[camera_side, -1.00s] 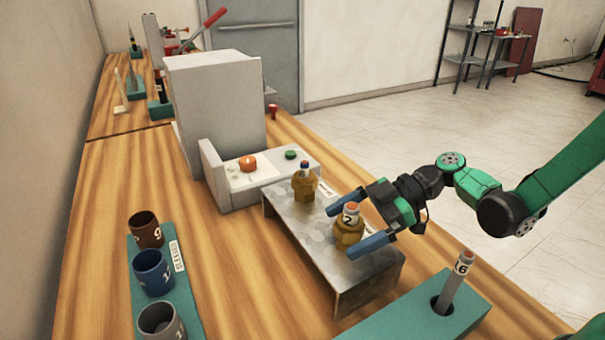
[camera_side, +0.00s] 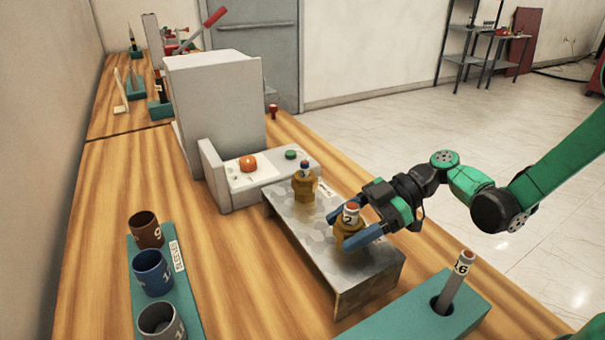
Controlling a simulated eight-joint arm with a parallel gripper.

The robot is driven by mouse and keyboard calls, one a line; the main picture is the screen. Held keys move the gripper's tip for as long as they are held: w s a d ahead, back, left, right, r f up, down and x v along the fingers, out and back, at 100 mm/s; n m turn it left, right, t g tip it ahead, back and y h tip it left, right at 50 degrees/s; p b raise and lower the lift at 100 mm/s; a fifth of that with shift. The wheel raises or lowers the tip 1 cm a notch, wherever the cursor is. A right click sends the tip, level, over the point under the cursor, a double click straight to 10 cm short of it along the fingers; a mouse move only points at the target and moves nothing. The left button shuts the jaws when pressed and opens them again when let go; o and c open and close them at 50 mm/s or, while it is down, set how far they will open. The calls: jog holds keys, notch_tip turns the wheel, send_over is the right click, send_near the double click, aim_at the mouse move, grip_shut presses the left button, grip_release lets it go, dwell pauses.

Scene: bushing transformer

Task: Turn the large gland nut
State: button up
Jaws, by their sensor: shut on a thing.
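The large gland nut (camera_side: 347,229) is a brass-coloured fitting on the near part of the grey metal bracket (camera_side: 306,237). A pale cable end marked 2 with an orange core (camera_side: 351,212) stands up through it. A smaller brass gland (camera_side: 304,187) stands farther back on the same bracket. My gripper (camera_side: 355,222) comes in from the right with its blue fingers shut on the large gland nut. The near finger covers part of the nut's right side, and the far finger is partly hidden behind the cable end.
A teal block (camera_side: 420,312) with an upright grey rod marked 16 (camera_side: 455,283) stands at the front right. Several cups stand on a teal strip (camera_side: 190,314) at the left. A grey box with an orange button (camera_side: 248,163) stands behind the bracket. Bare wood lies between strip and bracket.

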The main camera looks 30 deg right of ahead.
jog(key=shift+n+g, duration=0.4)
jog(key=shift+n+g, duration=0.8)
jog(key=shift+g, duration=0.1)
jog(key=shift+n+g, duration=0.6)
jog(key=shift+g, duration=0.1)
jog(key=o, duration=1.4)
